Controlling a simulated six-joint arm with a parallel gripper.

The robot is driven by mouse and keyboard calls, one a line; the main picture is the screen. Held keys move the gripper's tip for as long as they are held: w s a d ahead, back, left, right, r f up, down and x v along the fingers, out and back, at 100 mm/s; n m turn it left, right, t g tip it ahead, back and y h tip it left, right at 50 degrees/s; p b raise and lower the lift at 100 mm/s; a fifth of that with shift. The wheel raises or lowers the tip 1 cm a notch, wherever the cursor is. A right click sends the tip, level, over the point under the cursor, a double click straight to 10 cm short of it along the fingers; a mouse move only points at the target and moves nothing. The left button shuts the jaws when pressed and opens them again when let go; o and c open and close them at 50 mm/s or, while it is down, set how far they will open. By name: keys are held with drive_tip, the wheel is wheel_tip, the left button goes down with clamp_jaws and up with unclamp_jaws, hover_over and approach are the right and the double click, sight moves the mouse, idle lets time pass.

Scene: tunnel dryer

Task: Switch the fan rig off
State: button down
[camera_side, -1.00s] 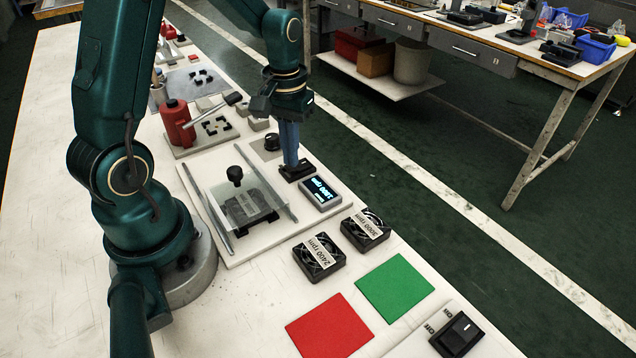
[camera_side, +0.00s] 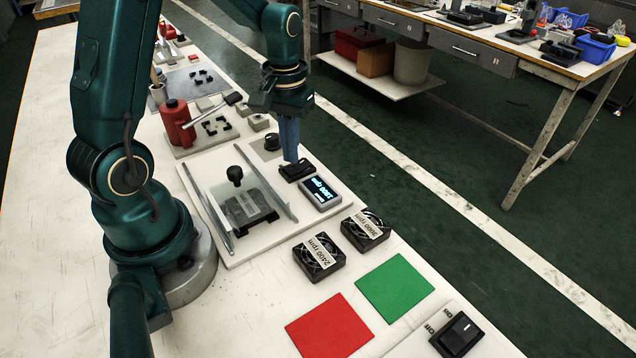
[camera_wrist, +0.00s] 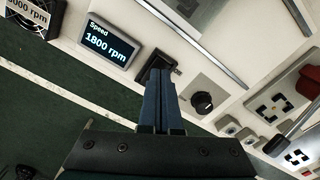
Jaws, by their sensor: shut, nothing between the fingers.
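The fan rig is a white panel (camera_side: 262,243) with two rails, a black-knobbed slide (camera_side: 236,175), a round dial (camera_side: 271,142), a black rocker switch (camera_side: 296,171) and a display (camera_side: 321,193). The display (camera_wrist: 108,42) reads "Speed 1800 rpm" in the wrist view. My gripper (camera_side: 290,160) is shut and empty, pointing down at the rocker switch. In the wrist view my fingertips (camera_wrist: 160,72) cover part of the switch (camera_wrist: 165,62), so its position is unclear. I cannot tell whether the tips touch it.
Two small fans, labelled 2400 rpm (camera_side: 319,258) and 3000 rpm (camera_side: 366,231), sit beside the panel. A red mat (camera_side: 329,327), a green mat (camera_side: 395,289) and another rocker switch (camera_side: 457,334) lie nearer the front.

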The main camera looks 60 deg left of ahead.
sight(292, 170)
wheel_tip(292, 170, up, 5)
drive_tip(key=shift+r, duration=0.2)
idle(0.5)
drive_tip(key=shift+d, duration=0.1)
drive_tip(key=s+d+r+m+t, duration=0.5)
drive_tip(key=s+d+r+m, duration=0.1)
drive_tip(key=s+d, duration=0.3)
drive_tip(key=shift+s+d+t, duration=0.3)
drive_tip(key=shift+s+d, duration=0.1)
drive_tip(key=shift+d, duration=0.3)
